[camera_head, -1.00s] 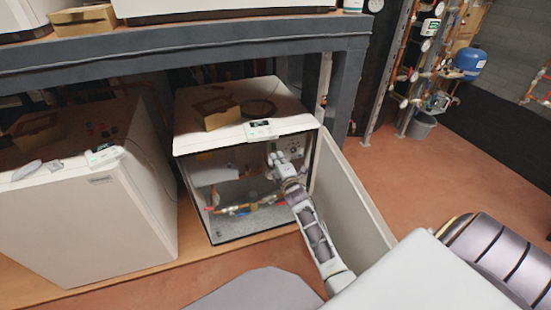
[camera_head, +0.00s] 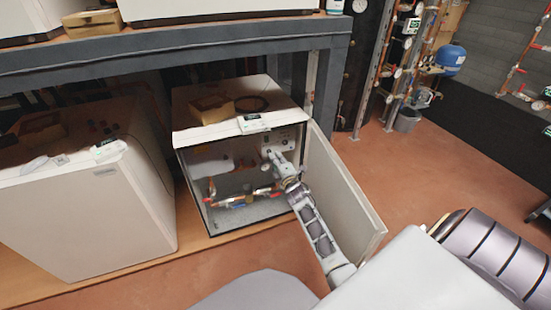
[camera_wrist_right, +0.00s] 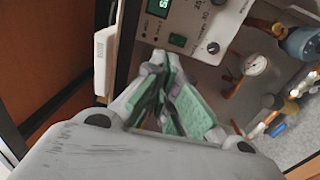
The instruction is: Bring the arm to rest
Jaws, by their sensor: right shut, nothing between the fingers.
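My right gripper (camera_head: 272,156) reaches into the open heat pump cabinet (camera_head: 222,131), near the control panel at the back right of its inside. In the right wrist view my right gripper (camera_wrist_right: 160,62) has its green-padded fingers together, with nothing between them. The fingertips are just below the control panel (camera_wrist_right: 200,22), which has lit green displays and black knobs. I cannot tell whether they touch it. My left gripper is not in view.
The open cabinet door (camera_head: 345,205) stands right beside my right arm. Copper pipes and a gauge (camera_wrist_right: 256,64) lie to the right of the fingers. A closed white unit (camera_head: 85,215) stands at the left. A grey bench frame (camera_head: 180,58) runs above.

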